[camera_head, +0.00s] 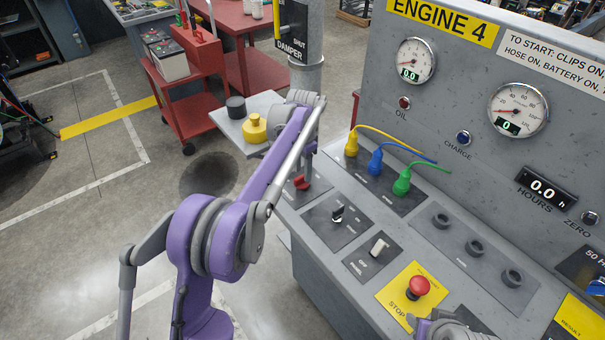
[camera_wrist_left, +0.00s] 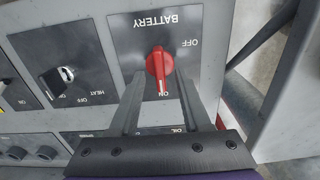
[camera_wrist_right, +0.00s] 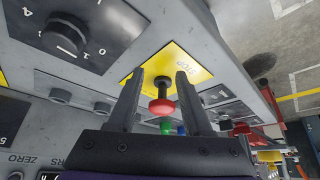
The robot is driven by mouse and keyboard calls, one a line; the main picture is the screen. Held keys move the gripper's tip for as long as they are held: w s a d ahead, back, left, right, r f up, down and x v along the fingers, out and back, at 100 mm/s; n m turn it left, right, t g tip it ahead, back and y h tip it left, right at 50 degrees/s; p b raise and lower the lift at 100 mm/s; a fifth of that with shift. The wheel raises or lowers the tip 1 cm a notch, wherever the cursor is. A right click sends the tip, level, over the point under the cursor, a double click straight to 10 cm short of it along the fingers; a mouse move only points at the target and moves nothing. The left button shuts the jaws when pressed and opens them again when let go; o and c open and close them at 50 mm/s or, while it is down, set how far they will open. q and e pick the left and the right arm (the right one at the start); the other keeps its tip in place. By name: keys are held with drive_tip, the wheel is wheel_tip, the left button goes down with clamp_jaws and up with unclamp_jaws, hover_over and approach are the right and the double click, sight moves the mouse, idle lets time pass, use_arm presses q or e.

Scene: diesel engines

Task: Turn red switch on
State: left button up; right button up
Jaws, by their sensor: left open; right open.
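The red switch (camera_wrist_left: 160,70) sits on a dark plate marked BATTERY in the left wrist view, where the lettering is upside down. Its handle points down the picture toward the ON mark, away from OFF. In the head view the red switch (camera_head: 302,183) shows at the panel's left end, beside my left arm. My left gripper (camera_wrist_left: 160,78) is open, its fingers on either side of the switch; I cannot tell whether they touch it. My right gripper (camera_wrist_right: 159,80) is open above the panel, the red stop button (camera_wrist_right: 161,106) showing between its fingers.
The heat key switch (camera_head: 338,213) and a white toggle (camera_head: 379,247) lie along the panel. Yellow, blue (camera_head: 376,164) and green plugs stand behind them. A grey shelf (camera_head: 246,138) with a yellow knob is to the left. The floor at left has free room.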

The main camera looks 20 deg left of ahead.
sight(302, 176)
drive_tip(key=shift+w+r+p, duration=0.25)
drive_tip(key=shift+r+p, duration=0.1)
drive_tip(key=shift+r, duration=0.25)
use_arm(q)
wheel_tip(302, 176, up, 9)
drive_tip(key=shift+f, duration=0.2)
drive_tip(key=s+r+n+t, duration=0.2)
drive_tip(key=s+n+t, duration=0.15)
drive_tip(key=s, duration=1.45)
drive_tip(key=s+f+n+t, duration=0.1)
drive_tip(key=s+f+n, duration=0.1)
drive_tip(key=s+f, duration=0.3)
drive_tip(key=s+f+n+t, duration=0.1)
drive_tip(key=s+f, duration=0.4)
drive_tip(key=s, duration=0.6)
drive_tip(key=shift+a+f+n, duration=0.25)
drive_tip(key=shift+f+n, duration=0.05)
drive_tip(key=shift+n, duration=0.35)
